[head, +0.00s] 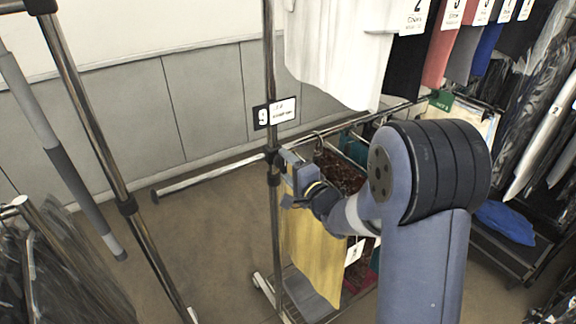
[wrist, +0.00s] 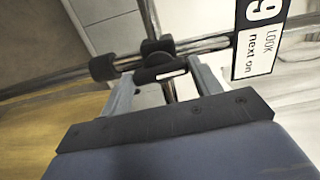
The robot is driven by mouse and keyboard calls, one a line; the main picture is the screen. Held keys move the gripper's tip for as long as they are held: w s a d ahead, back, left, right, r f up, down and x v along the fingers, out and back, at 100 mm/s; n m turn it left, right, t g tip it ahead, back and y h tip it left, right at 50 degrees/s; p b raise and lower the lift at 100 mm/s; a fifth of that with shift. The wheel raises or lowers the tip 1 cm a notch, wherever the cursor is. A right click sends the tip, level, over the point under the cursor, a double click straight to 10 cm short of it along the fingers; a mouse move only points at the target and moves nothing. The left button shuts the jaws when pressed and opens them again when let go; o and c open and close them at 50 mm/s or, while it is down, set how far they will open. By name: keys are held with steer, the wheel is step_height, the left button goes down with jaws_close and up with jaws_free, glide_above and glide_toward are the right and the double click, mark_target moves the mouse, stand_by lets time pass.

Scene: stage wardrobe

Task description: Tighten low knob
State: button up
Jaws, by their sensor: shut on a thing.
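A black knob (wrist: 160,74) with a pale mark on it sits on the chrome upright post (head: 269,90), beside the joint with the low crossbar. In the wrist view my gripper (wrist: 162,75) has one finger on each side of this knob and is shut on it. In the head view my gripper (head: 283,179) reaches the post from the right, level with a black collar (head: 274,180) just below the crossbar joint. The knob itself is hidden there by the fingers. How tight it is cannot be seen.
A sign with a 9 (head: 274,113) hangs on the post above my gripper. A yellow garment (head: 315,250) hangs just below it. A white garment (head: 335,50) hangs above. Another chrome post (head: 90,120) stands left, with open floor (head: 200,220) between.

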steer(key=shift+m, duration=0.4)
steer(key=o, duration=1)
steer(key=b+v, duration=0.2)
steer(key=v, duration=0.8)
steer(key=shift+s+d, duration=0.3)
